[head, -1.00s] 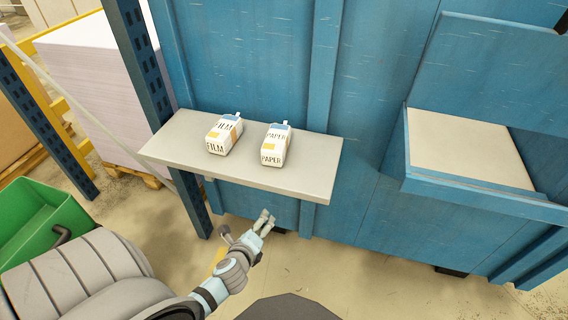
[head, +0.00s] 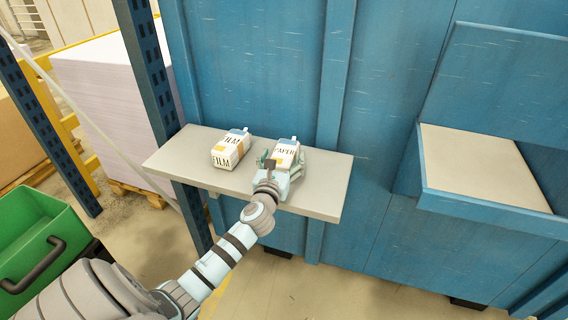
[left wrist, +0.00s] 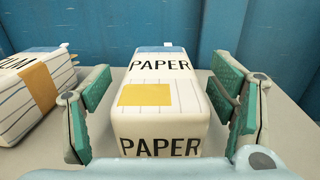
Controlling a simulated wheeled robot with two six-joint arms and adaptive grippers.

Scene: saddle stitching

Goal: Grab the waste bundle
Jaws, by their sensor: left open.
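Two white bundles stand on a grey shelf (head: 325,200). The bundle marked PAPER (head: 286,152) is on the right and the one marked FILM (head: 230,149) is on the left. My left gripper (head: 283,162) is open around the PAPER bundle, one finger on each side. In the left wrist view the PAPER bundle (left wrist: 160,105) lies between the green finger pads, with a visible gap on both sides. The FILM bundle (left wrist: 30,95) is outside the left finger there. My right gripper is not in view.
A blue wall with a vertical post stands right behind the shelf. An open blue hopper (head: 480,170) with a pale inner surface is at the right. A green bin (head: 35,245) is at the lower left, near a pallet stack (head: 105,100).

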